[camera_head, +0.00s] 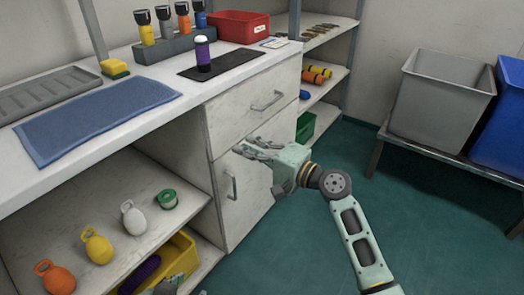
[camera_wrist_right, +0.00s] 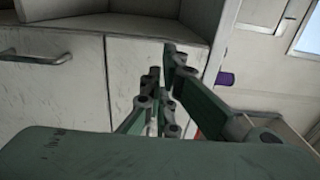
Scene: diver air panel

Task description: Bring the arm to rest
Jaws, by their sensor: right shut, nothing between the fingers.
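My right gripper (camera_head: 246,148) is in front of the white cabinet, near the seam between its drawer (camera_head: 237,119) and its door (camera_head: 231,210). Its fingers are shut with nothing between them, and no object hangs from it. In the right wrist view the closed fingers (camera_wrist_right: 165,95) point at pale cabinet panels. My right arm reaches in from the lower right over open floor. A small greenish part at the bottom edge of the head view looks like my left gripper (camera_head: 168,286); it is mostly cut off, and its fingers cannot be made out.
The counter carries a blue mat (camera_head: 95,112), a purple-and-white bottle (camera_head: 203,55) on a black mat, a bottle rack (camera_head: 178,46) and a red bin (camera_head: 243,27). A yellow crate (camera_head: 184,250) sits below. Grey (camera_head: 436,95) and blue bins stand right. The green floor (camera_head: 330,160) is clear.

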